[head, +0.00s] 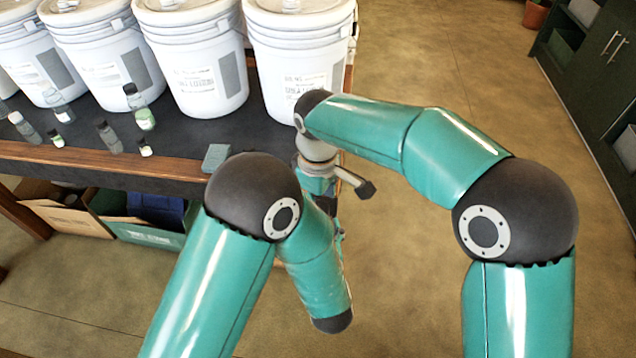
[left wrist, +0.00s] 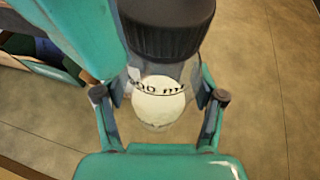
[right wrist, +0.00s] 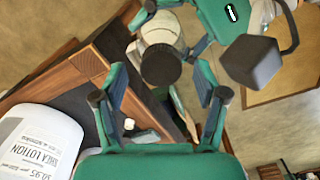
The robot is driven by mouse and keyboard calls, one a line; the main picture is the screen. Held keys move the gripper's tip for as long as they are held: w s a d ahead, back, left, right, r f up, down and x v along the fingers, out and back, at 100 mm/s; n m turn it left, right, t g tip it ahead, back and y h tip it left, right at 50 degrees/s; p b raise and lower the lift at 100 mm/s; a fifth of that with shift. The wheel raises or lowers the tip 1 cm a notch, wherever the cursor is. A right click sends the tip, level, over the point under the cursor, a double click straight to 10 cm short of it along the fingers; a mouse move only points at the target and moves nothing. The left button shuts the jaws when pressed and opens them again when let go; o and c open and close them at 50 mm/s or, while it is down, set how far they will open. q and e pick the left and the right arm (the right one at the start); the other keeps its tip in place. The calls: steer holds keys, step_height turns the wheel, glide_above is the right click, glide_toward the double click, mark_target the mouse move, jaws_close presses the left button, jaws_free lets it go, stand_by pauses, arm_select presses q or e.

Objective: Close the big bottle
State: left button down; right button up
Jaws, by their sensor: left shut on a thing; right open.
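The big bottle (left wrist: 158,110) is clear, with a white content and "ml" lettering, and shows in the left wrist view. Its black ribbed cap (left wrist: 165,28) sits at its mouth; I cannot tell how tightly. My left gripper (left wrist: 160,97) is shut on the bottle body, one finger on each side. In the right wrist view the cap (right wrist: 161,65) faces the camera, just beyond the fingertips of my right gripper (right wrist: 160,97), which is open and empty. In the head view my arms hide the bottle and most of both grippers.
Several white buckets (head: 205,75) stand along the dark table (head: 185,140), with several small bottles (head: 145,118) and a grey-green block (head: 216,157) near its front edge. Crates (head: 150,232) lie below. Dark cabinets (head: 590,75) stand right; the floor between is clear.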

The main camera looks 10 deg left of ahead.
step_height(320, 180, up, 11)
stand_by(0.4)
stand_by(0.4)
steer(key=w+d+f+m+y, duration=0.1)
steer(key=d+f+m, duration=0.25)
steer(key=f, duration=0.45)
steer(key=w+d+f+m+t+y, duration=0.1)
steer(key=d+f+m+y, duration=0.1)
steer(key=d+f, duration=0.45)
steer(key=w+d+f+m+y, duration=0.1)
steer(key=d+f+m, duration=0.2)
steer(key=f, duration=0.6)
steer(key=s+d+f+m, duration=0.1)
steer(key=s+f+m, duration=0.2)
steer(key=s+f, duration=0.4)
steer(key=s+d+f+m, duration=0.2)
steer(key=s+f, duration=0.5)
steer(key=s, duration=0.7)
steer(key=shift+d+f+m, duration=0.3)
steer(key=shift+f+m, duration=0.1)
steer(key=shift+m, duration=0.35)
